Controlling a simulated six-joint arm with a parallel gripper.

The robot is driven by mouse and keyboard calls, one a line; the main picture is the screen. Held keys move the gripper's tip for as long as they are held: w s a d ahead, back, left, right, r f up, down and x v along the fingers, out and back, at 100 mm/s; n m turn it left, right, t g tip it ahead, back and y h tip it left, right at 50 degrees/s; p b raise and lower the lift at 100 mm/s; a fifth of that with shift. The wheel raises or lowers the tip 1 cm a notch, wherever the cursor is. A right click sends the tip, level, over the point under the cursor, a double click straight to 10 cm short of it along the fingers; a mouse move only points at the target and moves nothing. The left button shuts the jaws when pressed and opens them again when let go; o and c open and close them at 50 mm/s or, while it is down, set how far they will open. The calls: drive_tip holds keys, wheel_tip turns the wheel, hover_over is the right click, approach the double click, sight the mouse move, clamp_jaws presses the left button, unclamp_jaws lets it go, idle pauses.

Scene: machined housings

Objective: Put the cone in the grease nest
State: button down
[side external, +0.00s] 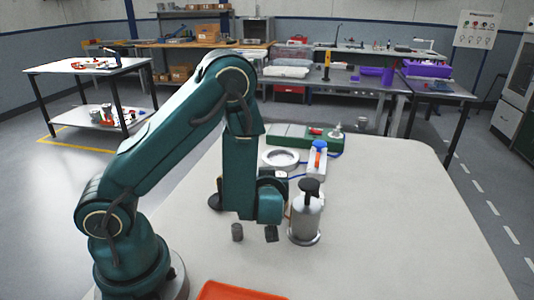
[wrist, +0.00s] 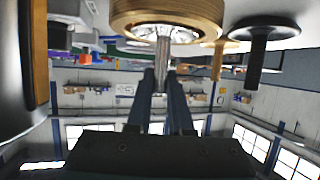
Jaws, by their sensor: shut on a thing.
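In the wrist view my gripper (wrist: 165,72) has its two dark fingers close together on the narrow stem of a silvery metal part, which I take to be the cone (wrist: 163,48). The upper end of the part is bright and ridged, and it overlaps a large gold ring (wrist: 190,32); I cannot tell whether they touch. A pale round ring (side external: 280,158) lies on the table behind my wrist. I cannot tell for certain whether it is the grease nest.
A silver canister with a black knob (side external: 306,220) stands close to the right of my wrist. An orange tray (side external: 235,291) lies at the front edge. The table's right side is clear.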

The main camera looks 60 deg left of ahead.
drive_tip(key=c, duration=1.2)
unclamp_jaws()
drive_tip(key=shift+f, duration=0.15)
drive_tip(key=shift+c, duration=0.2)
drive_tip(key=o, duration=0.4)
drive_tip(key=shift+r, duration=0.25)
drive_tip(key=v, duration=1.2)
